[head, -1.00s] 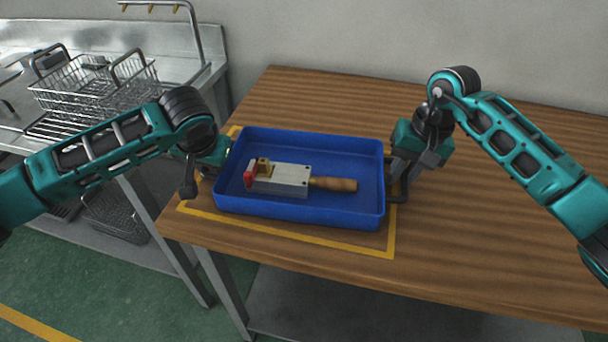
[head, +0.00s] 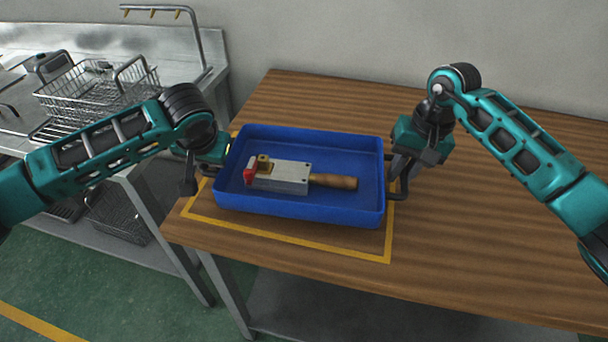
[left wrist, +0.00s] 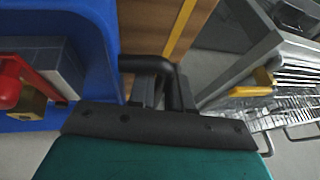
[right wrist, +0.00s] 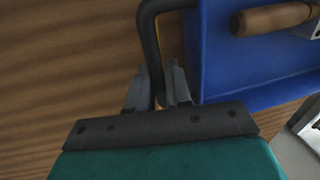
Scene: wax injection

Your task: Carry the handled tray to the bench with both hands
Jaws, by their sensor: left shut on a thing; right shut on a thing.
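The handled tray (head: 300,216) is a blue rectangular tray with dark bar handles at its two short ends. It is level over the yellow outline on the wooden table, and looks slightly clear of the top. In it lies a grey metal mould (head: 282,178) with a red part, a brass part and a wooden handle. My left gripper (head: 207,170) is shut on the left handle, which shows in the left wrist view (left wrist: 150,64). My right gripper (head: 402,168) is shut on the right handle, seen in the right wrist view (right wrist: 150,35). The fingertips are partly hidden in the head view.
The wooden table (head: 480,240) is clear to the right of the tray. The yellow outline (head: 290,240) shows in front of it. A steel sink unit with a wire basket (head: 95,90) stands at the left, and a wall is behind. Green floor lies at front left.

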